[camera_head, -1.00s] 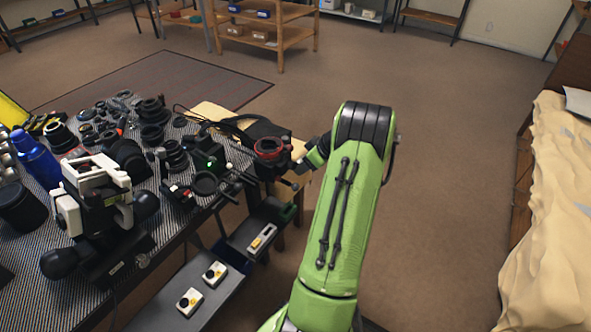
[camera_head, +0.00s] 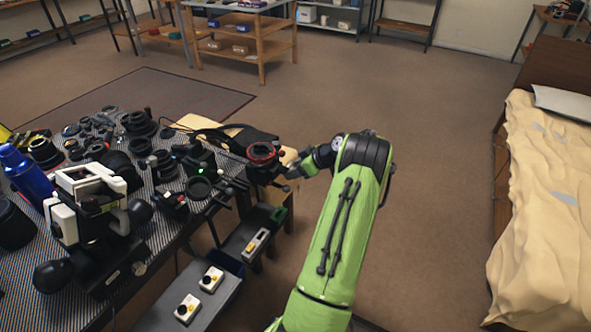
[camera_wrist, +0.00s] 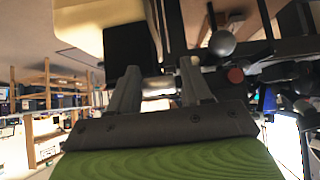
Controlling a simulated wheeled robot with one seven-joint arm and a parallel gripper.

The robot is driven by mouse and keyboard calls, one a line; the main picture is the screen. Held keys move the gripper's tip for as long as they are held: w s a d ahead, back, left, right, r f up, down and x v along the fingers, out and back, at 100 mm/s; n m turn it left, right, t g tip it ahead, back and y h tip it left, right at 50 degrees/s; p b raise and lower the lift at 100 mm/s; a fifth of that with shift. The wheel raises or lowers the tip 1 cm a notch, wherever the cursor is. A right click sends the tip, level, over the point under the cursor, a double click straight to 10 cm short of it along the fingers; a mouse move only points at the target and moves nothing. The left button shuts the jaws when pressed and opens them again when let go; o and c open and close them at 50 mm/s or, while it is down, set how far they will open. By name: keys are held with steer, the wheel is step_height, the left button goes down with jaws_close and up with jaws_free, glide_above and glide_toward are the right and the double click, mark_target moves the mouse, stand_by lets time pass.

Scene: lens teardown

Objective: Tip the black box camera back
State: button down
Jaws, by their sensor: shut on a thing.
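The black box camera (camera_head: 262,171) stands at the right end of the striped table, with a red ring around the opening on its upper side. My gripper (camera_head: 290,170) is at its right side, its fingers small and partly hidden in the head view. In the wrist view my gripper (camera_wrist: 160,88) is shut on a short, shiny pale part between its fingers, apparently a part of the camera. A dark block, which looks like the camera's body, shows just beyond the fingers. The exact contact is hard to make out.
The striped table (camera_head: 40,306) is crowded with lenses, a blue bottle (camera_head: 27,170) and a white-and-black device (camera_head: 88,200). A grey low shelf (camera_head: 160,318) holds small white boxes. A bed (camera_head: 545,215) is at the right. The floor between is clear.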

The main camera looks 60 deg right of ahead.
steer(key=shift+s+d+f, duration=0.15)
steer(key=shift+s+f, duration=0.15)
steer(key=shift+f, duration=0.15)
steer(key=c, duration=0.9)
jaws_free()
steer(key=shift+c, duration=0.2)
steer(key=o, duration=0.3)
steer(key=shift+w+d+f, duration=0.15)
steer(key=shift+d, duration=0.1)
steer(key=shift+a+r, duration=0.15)
steer(key=shift+r, duration=0.05)
steer(key=p+v, duration=0.4)
steer(key=v, duration=1.1)
steer(key=shift+s+r+p, duration=0.2)
steer(key=shift+r+p, duration=0.1)
